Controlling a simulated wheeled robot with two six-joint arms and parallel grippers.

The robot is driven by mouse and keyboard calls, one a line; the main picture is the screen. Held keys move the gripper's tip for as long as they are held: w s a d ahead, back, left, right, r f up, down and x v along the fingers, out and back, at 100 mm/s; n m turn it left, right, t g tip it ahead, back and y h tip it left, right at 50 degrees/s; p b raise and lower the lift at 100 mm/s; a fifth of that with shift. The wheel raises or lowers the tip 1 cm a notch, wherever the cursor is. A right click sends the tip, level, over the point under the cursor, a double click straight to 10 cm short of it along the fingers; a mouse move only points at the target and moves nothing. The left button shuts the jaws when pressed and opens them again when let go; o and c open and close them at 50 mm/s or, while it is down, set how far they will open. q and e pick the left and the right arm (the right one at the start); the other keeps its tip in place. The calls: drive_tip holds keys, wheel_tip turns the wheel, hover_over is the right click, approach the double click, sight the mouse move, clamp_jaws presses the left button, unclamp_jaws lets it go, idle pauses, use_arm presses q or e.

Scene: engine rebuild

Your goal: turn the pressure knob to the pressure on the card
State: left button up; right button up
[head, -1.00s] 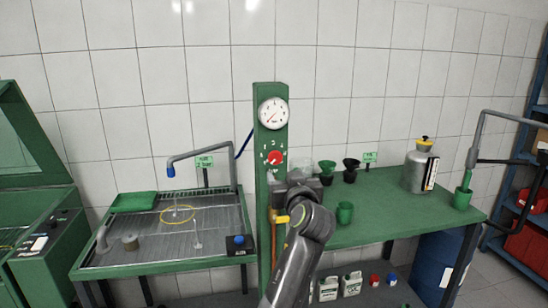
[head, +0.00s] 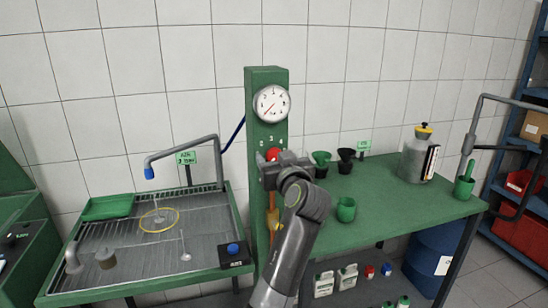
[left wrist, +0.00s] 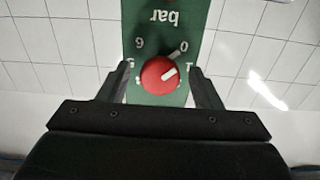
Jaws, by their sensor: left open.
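The red pressure knob (head: 271,155) is on the green post (head: 266,85), below a round white gauge (head: 271,103) whose needle points to the lower left. In the left wrist view the knob (left wrist: 160,75) has a white pointer line toward the upper right, near the upside-down 0. My left gripper (head: 273,168) is open in front of the post and partly hides the knob. In the left wrist view its fingers (left wrist: 160,72) appear on either side of the knob, with gaps; contact is not visible.
The wash tray (head: 120,272) with a grey spout (head: 180,150) is left of the post. The green bench (head: 390,205) at right holds funnels, a green cup (head: 345,210) and a metal canister (head: 413,160). A second card (head: 364,147) stands behind it.

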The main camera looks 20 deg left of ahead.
use_arm(q)
drive_tip(key=shift+s+d, duration=0.1)
drive_tip(key=c, duration=1)
drive_tip(key=shift+r+m, duration=0.1)
drive_tip(key=shift+m, duration=0.2)
drive_tip(key=m+p, duration=0.2)
drive_tip(key=m, duration=0.1)
drive_tip(key=shift+r+m+p, duration=0.1)
drive_tip(key=shift+m+p, duration=0.2)
drive_tip(key=m+p, duration=0.3)
drive_tip(key=m, duration=0.1)
drive_tip(key=m+p, duration=0.3)
drive_tip(key=m, duration=0.2)
drive_tip(key=shift+m+p, duration=1.65)
drive_tip(key=shift+m, duration=0.65)
